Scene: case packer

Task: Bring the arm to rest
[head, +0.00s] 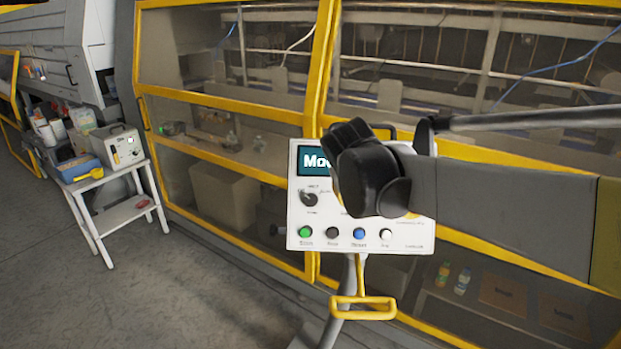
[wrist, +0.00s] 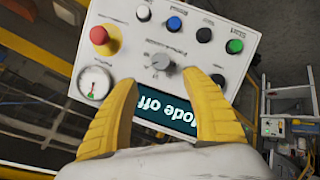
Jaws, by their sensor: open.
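My arm reaches in from the right in the head view, and its black wrist covers the right half of a white control panel (head: 299,218). In the wrist view my gripper (wrist: 166,85) is open, with its two yellow fingers apart in front of the panel (wrist: 130,57). Nothing is between the fingers. The panel's dark screen (wrist: 152,107) reads "ode off", with its start hidden by a finger. A selector knob (wrist: 161,61), several round buttons, a red stop button (wrist: 104,38) and a gauge (wrist: 95,83) show there. I cannot tell whether the fingers touch the panel.
The panel stands on a grey post with a yellow loop handle (head: 362,310). Behind it is a yellow-framed machine (head: 325,60) with clear guards. A white cart (head: 121,215) with a small device, a blue bin and bottles stands at the left. The floor (head: 170,290) at lower left is clear.

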